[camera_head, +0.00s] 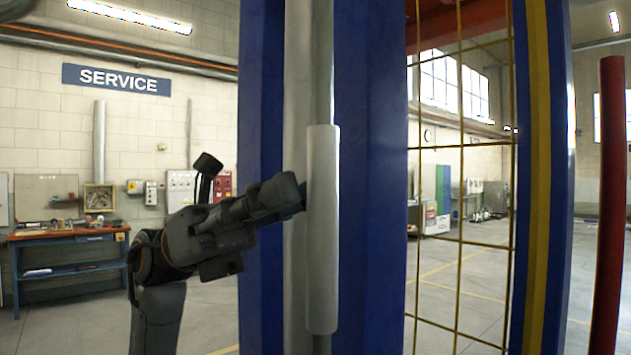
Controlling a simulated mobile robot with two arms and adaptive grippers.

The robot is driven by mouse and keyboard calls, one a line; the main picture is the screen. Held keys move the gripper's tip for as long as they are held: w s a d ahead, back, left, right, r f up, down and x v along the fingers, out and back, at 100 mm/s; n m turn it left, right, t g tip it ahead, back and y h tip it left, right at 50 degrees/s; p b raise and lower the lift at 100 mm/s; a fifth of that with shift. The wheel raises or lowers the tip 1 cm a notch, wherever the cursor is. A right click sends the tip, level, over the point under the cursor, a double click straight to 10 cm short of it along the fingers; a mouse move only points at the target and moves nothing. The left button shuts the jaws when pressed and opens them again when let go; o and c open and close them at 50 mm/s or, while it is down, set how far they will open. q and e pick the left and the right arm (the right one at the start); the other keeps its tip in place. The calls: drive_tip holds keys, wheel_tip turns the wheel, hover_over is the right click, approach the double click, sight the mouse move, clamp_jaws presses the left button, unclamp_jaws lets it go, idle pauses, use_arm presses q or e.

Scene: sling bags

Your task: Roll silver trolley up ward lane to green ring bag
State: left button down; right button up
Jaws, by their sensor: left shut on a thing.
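My left gripper (298,196) reaches in from the left at mid-height. It is shut on a pale grey vertical bar (322,260), with its fingertips at the bar's left edge. The bar stands upright in front of a blue post (371,200). The fingers' far side is hidden by the gripper and bar. I cannot make out a silver trolley or a green ring bag in this view. My right gripper is not in view.
A yellow wire mesh panel (460,240) fills the gap right of the blue post, beside another blue post with a yellow stripe (538,180). A red pole (609,200) stands far right. A workbench (70,237) is at left. Open floor shows behind.

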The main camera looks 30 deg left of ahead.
use_arm(q)
drive_tip(key=c, duration=2)
unclamp_jaws()
drive_tip(key=shift+a+m+g, duration=0.3)
drive_tip(key=shift+g, duration=0.1)
drive_tip(key=o, duration=0.7)
drive_tip(key=shift+s+d+r, duration=0.1)
drive_tip(key=shift+s+r, duration=0.05)
drive_tip(key=shift+s, duration=0.1)
drive_tip(key=shift+o, duration=0.6)
drive_tip(key=shift+s, duration=0.25)
wheel_tip(320, 180, up, 10)
drive_tip(key=shift+w, duration=0.15)
